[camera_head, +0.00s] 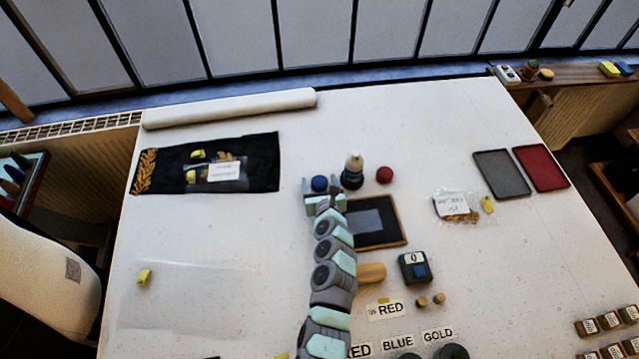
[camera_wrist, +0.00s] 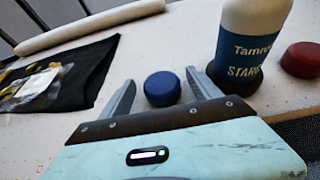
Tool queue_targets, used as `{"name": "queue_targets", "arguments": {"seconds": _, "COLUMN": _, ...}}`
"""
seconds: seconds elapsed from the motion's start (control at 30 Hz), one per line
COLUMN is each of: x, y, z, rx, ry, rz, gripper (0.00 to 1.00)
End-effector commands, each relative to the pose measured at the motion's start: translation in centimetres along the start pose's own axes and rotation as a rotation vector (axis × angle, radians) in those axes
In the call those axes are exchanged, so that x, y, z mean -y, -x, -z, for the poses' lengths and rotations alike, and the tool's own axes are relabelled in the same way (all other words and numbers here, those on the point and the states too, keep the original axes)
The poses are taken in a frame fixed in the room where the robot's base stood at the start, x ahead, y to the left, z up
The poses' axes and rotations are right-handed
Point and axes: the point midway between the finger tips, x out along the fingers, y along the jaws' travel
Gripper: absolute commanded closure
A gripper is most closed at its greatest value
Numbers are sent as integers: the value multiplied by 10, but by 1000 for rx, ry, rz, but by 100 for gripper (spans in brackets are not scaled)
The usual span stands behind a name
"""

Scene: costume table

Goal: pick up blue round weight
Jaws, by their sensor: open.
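The blue round weight (camera_head: 319,183) stands on the white table, left of the bottle. In the wrist view the blue round weight (camera_wrist: 162,89) shows whole between my two fingers, near the level of their tips. My gripper (camera_head: 323,184) is open, with one finger on each side of the weight. In the wrist view my gripper (camera_wrist: 160,82) shows a gap between the left finger and the weight; the right finger is closer to it. I cannot tell whether either finger touches it.
A starch bottle (camera_wrist: 250,45) stands just right of the right finger, with a red round weight (camera_wrist: 301,60) beyond it. A black cloth (camera_head: 260,150) lies to the left, and a white roll (camera_head: 230,107) at the back. A dark framed board (camera_head: 398,236) lies right of my arm.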

Motion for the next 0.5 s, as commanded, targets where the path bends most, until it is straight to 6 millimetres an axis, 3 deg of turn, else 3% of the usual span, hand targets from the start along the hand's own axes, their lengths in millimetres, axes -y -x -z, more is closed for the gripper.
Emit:
{"name": "queue_targets", "arguments": {"seconds": 0.37, "x": 2, "y": -9, "z": 0, "rx": 1, "ry": -1, "rz": 4, "gripper": 28}}
{"name": "queue_targets", "arguments": {"seconds": 0.5, "x": 2, "y": -8, "z": 0, "rx": 1, "ry": -1, "rz": 4, "gripper": 38}}
